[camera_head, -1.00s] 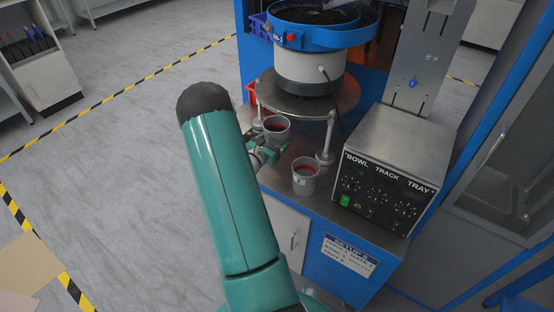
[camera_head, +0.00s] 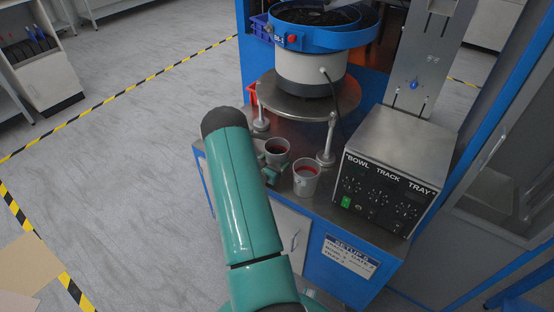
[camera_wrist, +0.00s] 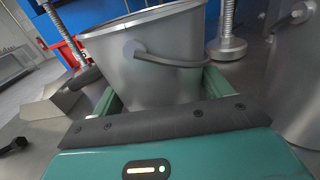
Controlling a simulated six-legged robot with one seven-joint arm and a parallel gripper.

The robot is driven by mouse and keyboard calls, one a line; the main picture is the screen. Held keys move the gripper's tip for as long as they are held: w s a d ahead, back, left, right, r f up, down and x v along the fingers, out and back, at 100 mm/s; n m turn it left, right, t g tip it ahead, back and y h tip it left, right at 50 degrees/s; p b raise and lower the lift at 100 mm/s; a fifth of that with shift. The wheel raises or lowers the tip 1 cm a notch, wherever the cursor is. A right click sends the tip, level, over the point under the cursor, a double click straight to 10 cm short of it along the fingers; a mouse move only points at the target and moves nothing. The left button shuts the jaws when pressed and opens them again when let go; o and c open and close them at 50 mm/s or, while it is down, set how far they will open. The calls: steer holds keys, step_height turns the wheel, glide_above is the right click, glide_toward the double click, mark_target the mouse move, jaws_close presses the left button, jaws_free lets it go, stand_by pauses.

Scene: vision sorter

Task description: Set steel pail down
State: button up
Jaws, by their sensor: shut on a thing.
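A steel pail (camera_head: 277,151) with something dark red inside is close to the metal worktop of the blue cabinet. In the wrist view the same pail (camera_wrist: 160,62) fills the middle, roughly upright in the frame, its handle hanging across its side. My gripper (camera_wrist: 162,92) is shut on it, with a green finger on each side. In the head view my gripper (camera_head: 268,162) is partly hidden behind my arm. The pail's bottom is hidden by my gripper, so I cannot tell whether it touches the worktop.
A second grey pail (camera_head: 306,178) with red inside stands close at the right; it also shows in the wrist view (camera_wrist: 302,95). A bowl feeder (camera_head: 311,70) on a round, post-supported plate stands behind. The control box (camera_head: 388,172) is farther right. The worktop's front edge is near.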

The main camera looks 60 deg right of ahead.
steer(key=shift+f, duration=0.1)
steer(key=o, duration=1.9)
